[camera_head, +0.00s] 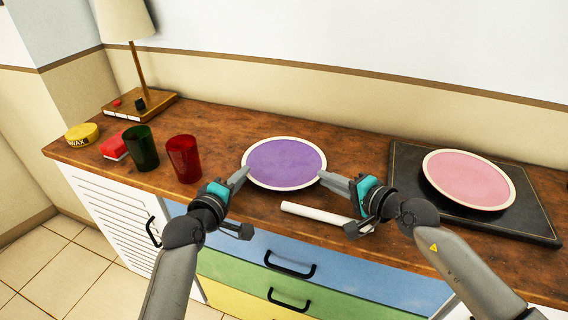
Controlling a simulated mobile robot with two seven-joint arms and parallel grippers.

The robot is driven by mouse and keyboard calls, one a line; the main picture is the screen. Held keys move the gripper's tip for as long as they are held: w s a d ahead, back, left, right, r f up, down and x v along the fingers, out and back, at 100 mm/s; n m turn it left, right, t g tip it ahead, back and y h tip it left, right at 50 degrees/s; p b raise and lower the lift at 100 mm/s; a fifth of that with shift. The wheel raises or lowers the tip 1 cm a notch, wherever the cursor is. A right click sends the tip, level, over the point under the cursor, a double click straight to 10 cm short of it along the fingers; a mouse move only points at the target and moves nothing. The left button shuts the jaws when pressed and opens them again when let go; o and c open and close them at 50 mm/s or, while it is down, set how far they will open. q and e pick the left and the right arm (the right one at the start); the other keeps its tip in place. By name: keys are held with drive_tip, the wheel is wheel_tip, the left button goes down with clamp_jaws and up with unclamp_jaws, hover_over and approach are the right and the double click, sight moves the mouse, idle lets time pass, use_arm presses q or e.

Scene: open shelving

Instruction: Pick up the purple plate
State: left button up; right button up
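The purple plate (286,163) with a pale rim lies flat on the wooden counter between my two grippers. My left gripper (246,200) is open and empty at the plate's front left. Its upper finger reaches the left rim in the picture; whether it touches cannot be told. My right gripper (334,201) is open and empty at the front right. Its upper finger reaches the right rim, and contact there is also unclear.
A white rod (312,212) lies in front of the plate, close to my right gripper. A red cup (184,158) and green cup (141,148) stand left. A pink plate (468,179) lies on a dark board (408,170) at right. A lamp (138,62) stands back left.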

use_arm(q)
drive_tip(key=shift+w+d, duration=0.1)
drive_tip(key=shift+w, duration=0.2)
use_arm(e)
drive_tip(key=shift+w+a, duration=0.25)
use_arm(q)
clamp_jaws()
use_arm(e)
clamp_jaws()
drive_tip(key=shift+f, duration=0.1)
use_arm(q)
drive_tip(key=shift+f, duration=0.1)
idle(0.6)
